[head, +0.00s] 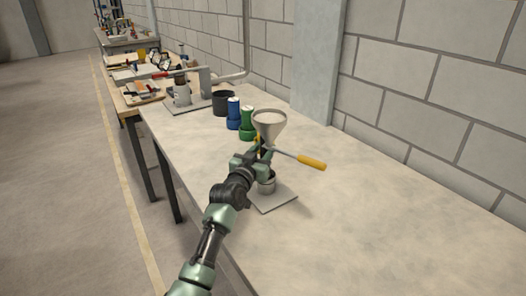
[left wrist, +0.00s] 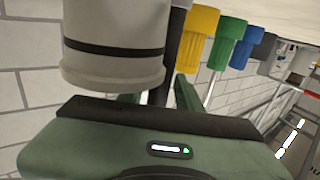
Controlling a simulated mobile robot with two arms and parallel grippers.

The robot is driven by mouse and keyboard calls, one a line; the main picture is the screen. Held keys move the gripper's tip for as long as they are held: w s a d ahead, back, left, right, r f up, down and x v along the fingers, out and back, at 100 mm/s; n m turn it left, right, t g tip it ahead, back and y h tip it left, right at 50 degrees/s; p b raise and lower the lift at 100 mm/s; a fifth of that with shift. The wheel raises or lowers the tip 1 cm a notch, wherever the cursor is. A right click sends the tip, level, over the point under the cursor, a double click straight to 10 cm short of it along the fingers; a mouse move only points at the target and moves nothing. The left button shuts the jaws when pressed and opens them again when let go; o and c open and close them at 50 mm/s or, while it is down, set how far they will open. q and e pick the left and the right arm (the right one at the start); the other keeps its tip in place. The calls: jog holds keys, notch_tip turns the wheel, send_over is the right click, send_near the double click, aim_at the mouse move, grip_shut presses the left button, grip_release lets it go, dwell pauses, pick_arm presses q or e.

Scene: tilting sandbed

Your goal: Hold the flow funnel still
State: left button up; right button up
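The funnel (head: 269,125) is a pale grey cone, wide end up, with light material in its mouth. It looks upright above a small metal cup (head: 267,184) on a flat grey plate (head: 274,200). A rod with a yellow grip (head: 313,162) sticks out to the right below the cone. My left gripper (head: 264,155) is at the funnel's lower part; contact is unclear. In the left wrist view, two dark green fingers (left wrist: 158,92) show apart, partly hidden by a pale cylinder with a black band (left wrist: 115,45). What lies between their tips is hidden. My right gripper is out of view.
A dark pot (head: 223,103) is farther back. The table (head: 390,230) is clear at right, near a block wall (head: 430,85).

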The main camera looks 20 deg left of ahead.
pick_arm(q)
grip_shut()
dwell(1.1)
